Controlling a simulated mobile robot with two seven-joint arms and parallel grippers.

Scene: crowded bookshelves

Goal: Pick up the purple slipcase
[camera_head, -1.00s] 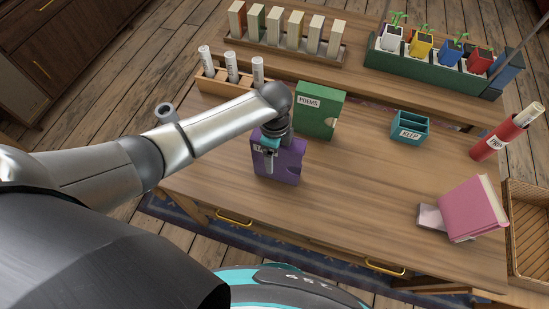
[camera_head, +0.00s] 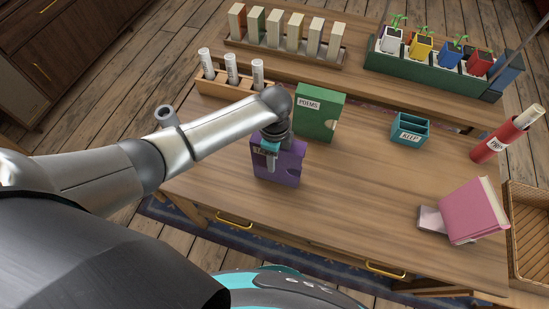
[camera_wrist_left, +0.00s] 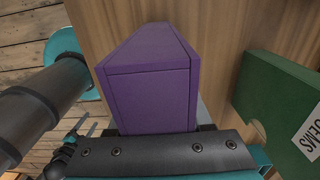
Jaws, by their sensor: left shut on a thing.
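The purple slipcase (camera_head: 280,167) stands upright on the wooden desk, near its front left part. My left gripper (camera_head: 270,152) reaches down over its top left part and is shut on it. In the left wrist view the purple slipcase (camera_wrist_left: 150,85) fills the middle, its lower end behind the dark gripper bar (camera_wrist_left: 160,152). The fingertips are mostly hidden there. I cannot tell whether the slipcase is clear of the desk. My right gripper is not in view.
A green POEMS slipcase (camera_head: 318,112) stands just behind the purple one. A teal KEEP box (camera_head: 410,128), a red tube (camera_head: 497,138) and a tilted pink book (camera_head: 472,210) are to the right. A rack of white rolls (camera_head: 228,85) is at back left. The desk's middle is clear.

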